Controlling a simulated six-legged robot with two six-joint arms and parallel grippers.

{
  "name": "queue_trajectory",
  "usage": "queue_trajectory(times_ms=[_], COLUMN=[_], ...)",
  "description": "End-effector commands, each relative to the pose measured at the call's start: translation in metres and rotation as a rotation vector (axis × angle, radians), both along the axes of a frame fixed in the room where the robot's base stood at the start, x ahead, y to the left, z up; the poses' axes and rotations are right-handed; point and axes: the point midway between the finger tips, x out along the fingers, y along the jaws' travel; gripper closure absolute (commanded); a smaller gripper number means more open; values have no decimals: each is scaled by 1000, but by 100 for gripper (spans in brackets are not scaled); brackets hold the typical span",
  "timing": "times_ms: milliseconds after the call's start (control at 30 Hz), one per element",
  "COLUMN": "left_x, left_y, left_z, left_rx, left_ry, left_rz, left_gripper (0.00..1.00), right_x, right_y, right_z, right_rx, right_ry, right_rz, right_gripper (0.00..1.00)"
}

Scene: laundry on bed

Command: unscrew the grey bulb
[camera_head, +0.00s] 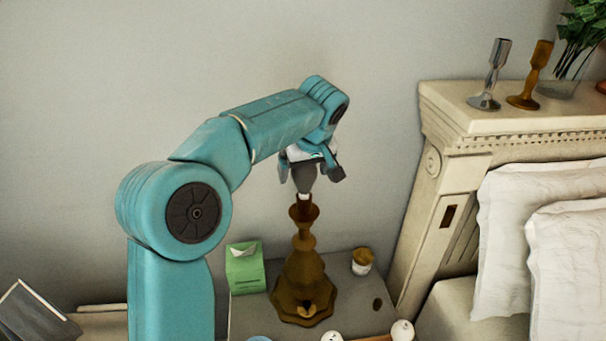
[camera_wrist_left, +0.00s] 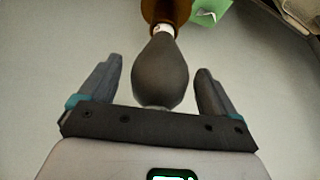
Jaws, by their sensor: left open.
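The grey bulb (camera_head: 305,178) stands upright at the top of a brown lamp base (camera_head: 303,268) on the bedside table. In the left wrist view the bulb (camera_wrist_left: 160,73) is dark grey, with its white neck at the brown socket (camera_wrist_left: 166,10). My left gripper (camera_head: 310,175) is above the lamp, pointing down, with its fingers on either side of the bulb. In the left wrist view the gripper (camera_wrist_left: 160,85) is open, with a gap between the bulb and each finger. My right gripper is in neither view.
A green tissue box (camera_head: 245,268) and a small jar (camera_head: 362,261) stand beside the lamp on the grey table (camera_head: 345,300). Right of it is a cream headboard (camera_head: 465,122) with two candlesticks (camera_head: 490,75) (camera_head: 530,77) and a plant (camera_head: 575,45). White pillows (camera_head: 535,200) lie below.

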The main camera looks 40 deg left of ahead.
Motion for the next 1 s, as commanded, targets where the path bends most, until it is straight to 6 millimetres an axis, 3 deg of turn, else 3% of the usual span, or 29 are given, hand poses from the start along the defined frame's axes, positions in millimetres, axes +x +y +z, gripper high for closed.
queue_trajectory(times_ms=[200, 500, 533, 700, 833, 1000], left_x=[4, 5, 5, 5, 5, 4], left_y=[8, 9, 9, 9, 9, 9], left_z=[-19, -22, -22, -22, -22, -20], left_rx=[1, 1, 0, 0, 1, 1], left_ry=[1, 1, 0, 0, 1, 2], left_rz=[-1, -1, -1, -1, 19, 225], left_gripper=[9, 9, 12, 66, 66, 66], right_x=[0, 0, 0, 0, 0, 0], right_y=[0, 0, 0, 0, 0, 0], right_z=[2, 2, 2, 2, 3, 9], right_rx=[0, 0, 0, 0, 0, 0], right_ry=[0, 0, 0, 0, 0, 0], right_rz=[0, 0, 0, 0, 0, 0], right_gripper=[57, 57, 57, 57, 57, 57])
